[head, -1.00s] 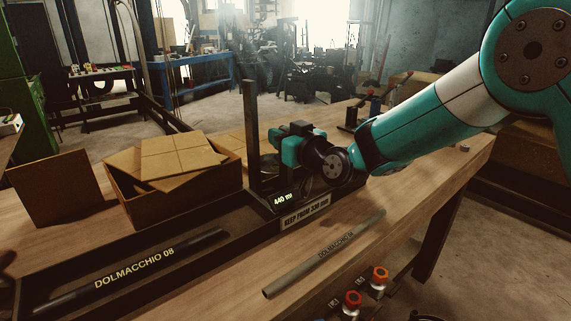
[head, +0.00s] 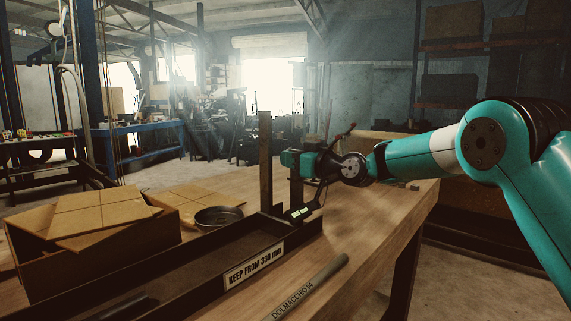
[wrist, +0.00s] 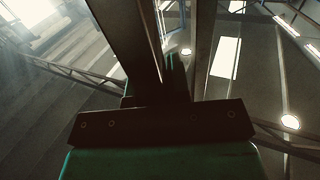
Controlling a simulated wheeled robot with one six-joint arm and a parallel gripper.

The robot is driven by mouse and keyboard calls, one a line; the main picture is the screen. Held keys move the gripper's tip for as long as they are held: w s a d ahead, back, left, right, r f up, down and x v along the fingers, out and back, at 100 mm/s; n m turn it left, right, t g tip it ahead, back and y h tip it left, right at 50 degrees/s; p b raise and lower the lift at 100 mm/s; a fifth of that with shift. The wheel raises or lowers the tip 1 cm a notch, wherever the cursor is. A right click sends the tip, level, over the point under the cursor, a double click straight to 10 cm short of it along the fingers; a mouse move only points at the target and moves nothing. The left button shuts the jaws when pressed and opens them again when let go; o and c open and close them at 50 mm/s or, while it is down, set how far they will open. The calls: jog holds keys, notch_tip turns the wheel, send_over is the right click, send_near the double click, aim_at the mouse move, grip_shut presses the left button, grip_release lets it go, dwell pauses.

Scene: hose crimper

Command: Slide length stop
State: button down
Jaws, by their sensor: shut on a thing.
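The length stop (head: 265,165) is a dark upright plate on the dark rail trough (head: 200,283), with a shorter post and a small lit readout (head: 299,212) at its base; its digits are too small to read. My gripper (head: 299,165) reaches it from the right, above the readout, and is shut on the stop's shorter post. The exact contact is dark and partly hidden. In the wrist view the gripper (wrist: 163,60) shows as dark bars rising from a teal body.
A label reading "KEEP FROM 330 mm" (head: 255,265) is on the trough's front. A round bowl (head: 219,217) and a cardboard box (head: 85,252) stand behind the trough. Bench behind my gripper looks mostly clear.

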jog(key=c, duration=1.1)
grip_release()
jog(key=shift+a, duration=0.1)
jog(key=b+v, duration=0.4)
jog(key=v, duration=1.3)
jog(key=shift+s+d+r, duration=0.1)
jog(key=shift+d, duration=0.15)
